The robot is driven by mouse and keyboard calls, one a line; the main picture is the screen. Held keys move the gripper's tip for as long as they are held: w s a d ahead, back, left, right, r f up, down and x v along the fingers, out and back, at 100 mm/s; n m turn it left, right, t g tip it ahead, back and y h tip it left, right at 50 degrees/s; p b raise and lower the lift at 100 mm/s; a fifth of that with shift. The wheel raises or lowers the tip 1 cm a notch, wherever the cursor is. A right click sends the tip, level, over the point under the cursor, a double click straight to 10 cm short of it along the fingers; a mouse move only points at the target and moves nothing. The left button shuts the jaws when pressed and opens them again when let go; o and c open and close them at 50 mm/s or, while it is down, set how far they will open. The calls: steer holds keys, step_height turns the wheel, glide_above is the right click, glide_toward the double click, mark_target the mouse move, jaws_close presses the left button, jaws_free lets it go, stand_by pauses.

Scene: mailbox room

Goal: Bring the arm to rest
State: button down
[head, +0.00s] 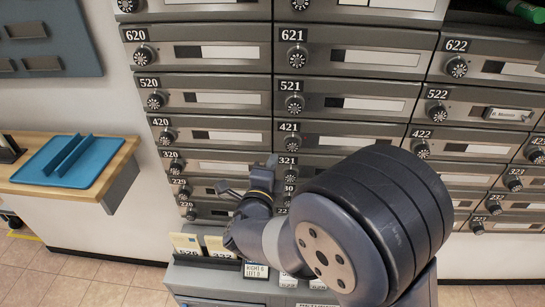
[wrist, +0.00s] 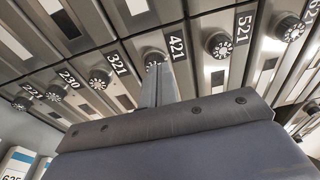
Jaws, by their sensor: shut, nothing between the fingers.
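My gripper (head: 272,163) is in front of the mailbox wall in the head view, near the boxes labelled 321 and 421. My own arm hides several lower boxes to its right. In the wrist view my gripper's fingers (wrist: 158,85) are shut together with nothing between them. They show in front of the dial (wrist: 153,57) beside label 421; I cannot tell whether they touch it.
The grey mailbox wall (head: 340,60) fills the back, with dials on its doors. A grey cabinet (head: 215,280) with cards on top stands below my arm. A wooden shelf (head: 122,160) with a blue tray (head: 100,165) is at the left. Floor shows at lower left.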

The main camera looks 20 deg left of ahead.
steer(key=s, duration=0.1)
steer(key=s+d, duration=0.1)
steer(key=s, duration=0.2)
steer(key=shift+s+d, duration=0.25)
steer(key=shift+s, duration=0.05)
steer(key=shift+w, duration=0.1)
